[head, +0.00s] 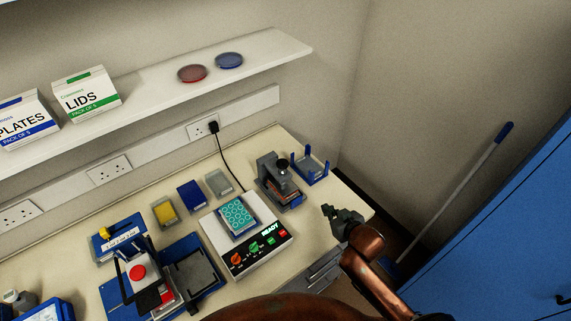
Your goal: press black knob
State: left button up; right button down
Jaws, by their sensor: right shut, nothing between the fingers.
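A black knob (282,165) sits on top of a small grey press (267,172) near the back right of the bench. My right gripper (329,211) is shut and empty, over the bench's right end. It is to the right of the press and nearer to me, apart from the knob. My left gripper is not in view.
A white control unit (215,233) with coloured knobs, a "READY" display and a teal well plate (237,217) stands left of the press. A second press with a red knob (138,272) is at front left. A shelf (150,98) overhangs the back.

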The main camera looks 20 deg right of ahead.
jog(key=w+a+r+n+t+y, duration=0.1)
jog(key=w+a+r+y, duration=0.1)
jog(key=r, duration=0.5)
jog(key=w+a+r+n+t+y, duration=0.1)
jog(key=w+a+r+t+y, duration=0.1)
jog(key=w+a+r, duration=0.3)
notch_tip(320, 180, up, 4)
jog(key=shift+w+f, duration=0.2)
jog(key=shift+w, duration=0.35)
jog(key=p, duration=0.1)
send_over(282, 168)
jog(key=s+d, duration=0.1)
notch_tip(282, 168, down, 2)
jog(key=f, duration=0.2)
jog(key=shift+w+d+f, duration=0.1)
jog(key=shift+w+f, duration=0.15)
jog(key=shift+f, duration=1)
